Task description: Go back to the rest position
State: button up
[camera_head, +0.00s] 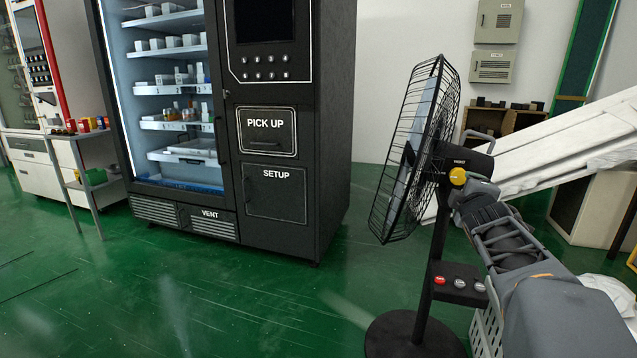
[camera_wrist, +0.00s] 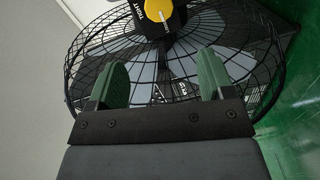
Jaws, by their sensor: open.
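My gripper shows in the wrist view (camera_wrist: 160,85) with its two green fingers apart and nothing between them. Behind the fingers, in that view, is the black wire cage of a fan (camera_wrist: 245,60) with a yellow knob (camera_wrist: 158,10) at its hub. In the head view my arm reaches up from the lower right toward the back of the standing fan (camera_head: 415,150), close to its yellow knob (camera_head: 458,176). My fingertips are hidden there, and I cannot tell whether they touch the fan.
A vending machine (camera_head: 290,205) with PICK UP and SETUP doors stands left of the fan. The fan's round base (camera_head: 400,340) and button panel (camera_head: 458,284) are near my arm. A white slanted structure (camera_head: 560,145) lies behind it. Green floor (camera_head: 200,290) is clear at front left.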

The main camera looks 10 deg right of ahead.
jog(key=s+a+r+m+g+y+p, duration=0.5)
jog(key=a+r+p, duration=0.6)
jog(key=p, duration=1.1)
jog(key=s+a+r+m+g+y+p, duration=0.1)
jog(key=s+a+r+m+g+p, duration=0.1)
jog(key=s+a+p, duration=0.4)
jog(key=s+a+r+m+g+y+p, duration=0.1)
jog(key=s+a+r+m+g+p, duration=0.2)
jog(key=s+a+p, duration=0.4)
jog(key=s+m+g+p, duration=0.1)
jog(key=s+p, duration=0.1)
jog(key=p, duration=0.3)
jog(key=shift+s+a+r+g+y, duration=0.15)
jog(key=shift+a+g+y, duration=0.05)
jog(key=shift+g+y, duration=0.2)
